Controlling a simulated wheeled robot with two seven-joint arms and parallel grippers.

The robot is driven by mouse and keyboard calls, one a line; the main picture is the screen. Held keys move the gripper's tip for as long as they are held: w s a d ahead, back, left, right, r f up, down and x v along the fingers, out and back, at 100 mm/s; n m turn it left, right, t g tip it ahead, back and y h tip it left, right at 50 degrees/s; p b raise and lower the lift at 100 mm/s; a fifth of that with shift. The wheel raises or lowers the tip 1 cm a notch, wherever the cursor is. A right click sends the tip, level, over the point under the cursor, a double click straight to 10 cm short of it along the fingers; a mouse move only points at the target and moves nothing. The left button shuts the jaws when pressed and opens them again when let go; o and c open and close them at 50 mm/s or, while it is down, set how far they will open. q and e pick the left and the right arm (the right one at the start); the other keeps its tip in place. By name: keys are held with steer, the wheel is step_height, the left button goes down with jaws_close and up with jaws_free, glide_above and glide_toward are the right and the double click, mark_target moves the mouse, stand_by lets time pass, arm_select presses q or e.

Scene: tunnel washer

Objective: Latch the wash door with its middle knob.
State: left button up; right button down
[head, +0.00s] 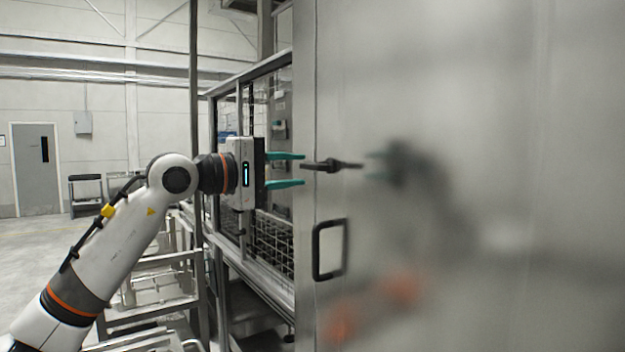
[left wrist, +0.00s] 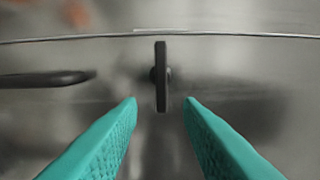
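The wash door (head: 470,80) is a large, shiny grey metal panel filling the right of the head view. The black knob (head: 332,165) is a bar near the door's left edge, lying about level in the head view. My left gripper (head: 303,170) is open, with teal fingers at about the knob's height, one higher and one lower. In the left wrist view the knob (left wrist: 161,77) stands centred ahead of the gap between the two fingertips (left wrist: 161,103). I see no contact. My right gripper is not in view.
A black pull handle (head: 330,249) sits on the door below the knob; it also shows at left in the left wrist view (left wrist: 45,79). A metal frame with wire racks (head: 272,240) stands left of the door edge. Blurred arm reflections show on the door.

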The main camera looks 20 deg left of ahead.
arm_select(q)
steer(key=b+v, duration=0.1)
steer(key=v, duration=0.4)
steer(key=shift+s+a, duration=0.1)
steer(key=shift+s, duration=0.05)
